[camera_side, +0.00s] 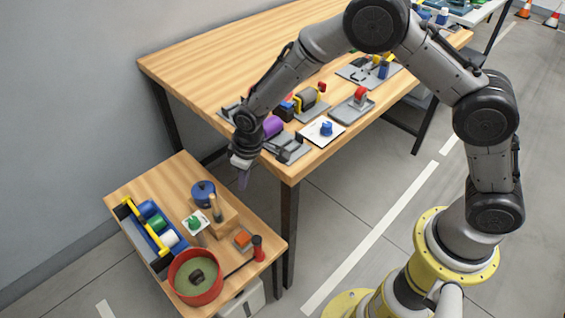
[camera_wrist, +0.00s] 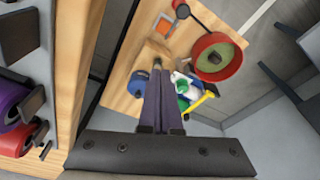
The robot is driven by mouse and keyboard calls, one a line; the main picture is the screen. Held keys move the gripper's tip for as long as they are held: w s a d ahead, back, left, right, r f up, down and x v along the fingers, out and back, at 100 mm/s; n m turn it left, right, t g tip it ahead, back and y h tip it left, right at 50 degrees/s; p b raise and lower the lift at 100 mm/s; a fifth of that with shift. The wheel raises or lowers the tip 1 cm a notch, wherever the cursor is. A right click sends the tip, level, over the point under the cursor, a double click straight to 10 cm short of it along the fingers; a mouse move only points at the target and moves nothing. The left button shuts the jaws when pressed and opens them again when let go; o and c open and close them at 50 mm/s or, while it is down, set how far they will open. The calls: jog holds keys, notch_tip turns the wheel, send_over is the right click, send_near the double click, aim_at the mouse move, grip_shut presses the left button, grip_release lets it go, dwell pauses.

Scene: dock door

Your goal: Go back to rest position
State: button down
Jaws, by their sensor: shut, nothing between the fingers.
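My gripper (camera_side: 243,178) hangs pointing down in the side view, in the air by the near left corner of the large table and above the far right end of the small table. Its fingers (camera_wrist: 158,100) are together and empty in the wrist view, with a wooden block behind their tips. The gripper appears apart from both tables and touches nothing that I can make out.
The large wooden table (camera_side: 215,60) carries several fixtures, a purple roll (camera_side: 272,126) at its near end.

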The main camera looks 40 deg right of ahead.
jog(key=s+d+r+m+t, duration=0.15)
jog(key=d+r, duration=0.25)
jog(key=r, duration=0.5)
jog(key=s+d+r+t, duration=0.1)
jog(key=s+d+r, duration=0.25)
jog(key=r, duration=0.45)
jog(key=s+d+r+m+t, duration=0.15)
jog(key=d+r, duration=0.25)
jog(key=r, duration=0.5)
jog(key=s+d+r+m+t, duration=0.1)
jog(key=s+d+r, duration=0.15)
jog(key=s, duration=0.45)
jog(key=s+d+r+t, duration=0.1)
jog(key=s+d+r, duration=0.15)
jog(key=s, duration=0.35)
jog(key=s+d+f+m+g, duration=0.1)
jog(key=s+f, duration=0.4)
jog(key=s, duration=0.5)
jog(key=shift+d+f+g+h, duration=0.25)
jog(key=shift+g+h, duration=0.15)
jog(key=shift+g, duration=0.2)
